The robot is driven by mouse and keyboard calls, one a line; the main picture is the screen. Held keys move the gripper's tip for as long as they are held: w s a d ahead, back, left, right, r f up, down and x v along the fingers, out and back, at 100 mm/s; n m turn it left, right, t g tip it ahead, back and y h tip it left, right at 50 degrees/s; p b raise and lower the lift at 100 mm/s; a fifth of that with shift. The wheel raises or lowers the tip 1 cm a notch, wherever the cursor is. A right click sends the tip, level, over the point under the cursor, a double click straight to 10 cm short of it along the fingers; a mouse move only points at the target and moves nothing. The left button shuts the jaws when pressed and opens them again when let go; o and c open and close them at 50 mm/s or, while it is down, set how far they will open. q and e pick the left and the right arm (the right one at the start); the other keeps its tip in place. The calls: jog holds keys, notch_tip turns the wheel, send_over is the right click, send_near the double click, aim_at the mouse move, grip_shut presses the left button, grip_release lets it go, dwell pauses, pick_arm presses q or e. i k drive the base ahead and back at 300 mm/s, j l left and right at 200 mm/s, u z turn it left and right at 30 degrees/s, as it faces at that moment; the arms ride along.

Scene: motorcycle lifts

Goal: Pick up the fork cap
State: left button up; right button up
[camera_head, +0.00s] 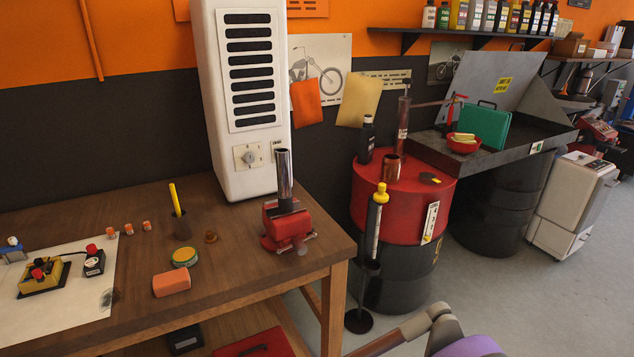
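A small brown, stepped round piece (211,237) sits on the wooden workbench (235,280), between the pen cup and the red vise. It looks like the fork cap, though it is too small to be certain. The red vise (287,228) stands at the bench's right end with an upright shiny metal tube (284,175) in it. The tube's top looks uncovered. Neither of my grippers shows in the head view. Part of an arm of mine, with a purple section, shows at the bottom right edge, away from the bench top.
An orange block (171,281), a round green-rimmed tin (185,257) and a dark cup with a yellow stick (181,225) stand near the brown piece. A tall white cabinet (205,100) rises behind. A red drum (400,200) stands right of the bench.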

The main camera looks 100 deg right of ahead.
aim_at(211, 238)
jog(key=z, duration=3.35)
